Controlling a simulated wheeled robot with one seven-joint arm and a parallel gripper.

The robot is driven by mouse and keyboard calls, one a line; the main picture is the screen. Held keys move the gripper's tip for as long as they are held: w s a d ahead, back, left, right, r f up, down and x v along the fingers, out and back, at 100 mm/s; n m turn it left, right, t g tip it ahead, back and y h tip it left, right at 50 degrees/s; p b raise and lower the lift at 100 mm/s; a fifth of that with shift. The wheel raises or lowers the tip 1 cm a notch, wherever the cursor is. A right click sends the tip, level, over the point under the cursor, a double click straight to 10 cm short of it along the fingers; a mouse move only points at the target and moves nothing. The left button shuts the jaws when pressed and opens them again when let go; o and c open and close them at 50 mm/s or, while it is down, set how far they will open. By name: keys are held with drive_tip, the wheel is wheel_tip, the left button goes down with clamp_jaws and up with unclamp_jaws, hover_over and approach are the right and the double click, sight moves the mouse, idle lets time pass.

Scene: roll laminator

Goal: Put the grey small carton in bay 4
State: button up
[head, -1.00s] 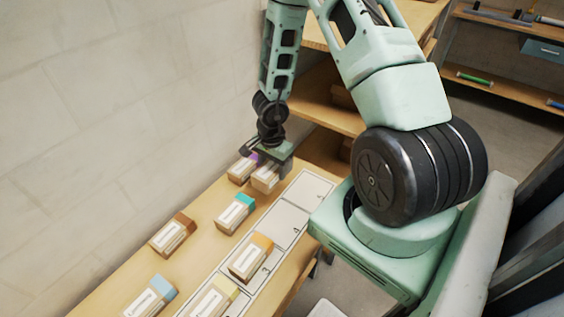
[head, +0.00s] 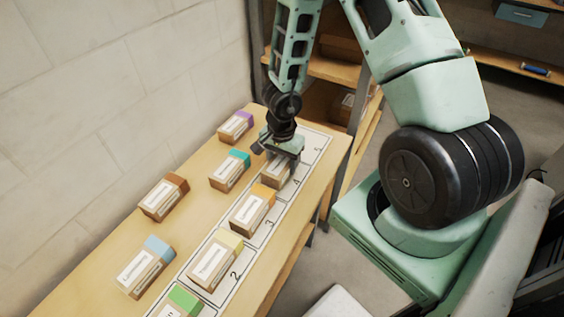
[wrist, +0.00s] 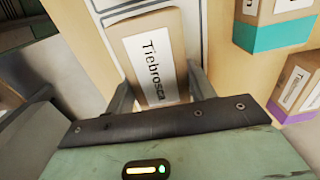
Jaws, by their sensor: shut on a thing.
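The grey small carton (head: 277,173) is brown with a white label and sits between the fingers of my gripper (head: 279,158). The carton is over bay 4 (head: 297,182) of the white numbered strip. I cannot tell whether it touches the surface.
An orange-banded carton (head: 252,209) stands in bay 3, and a yellow-banded carton (head: 215,261) in bay 2. Teal (head: 230,171), purple (head: 236,126), brown (head: 163,198) and light-blue (head: 146,267) cartons stand left of the strip. Bay 5 (head: 315,143) looks clear.

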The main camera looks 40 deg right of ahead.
drive_tip(key=shift+f, duration=0.85)
drive_tip(key=o, duration=1.3)
wheel_tip(320, 180, up, 18)
drive_tip(key=p, duration=1.1)
drive_tip(key=shift+f, duration=0.25)
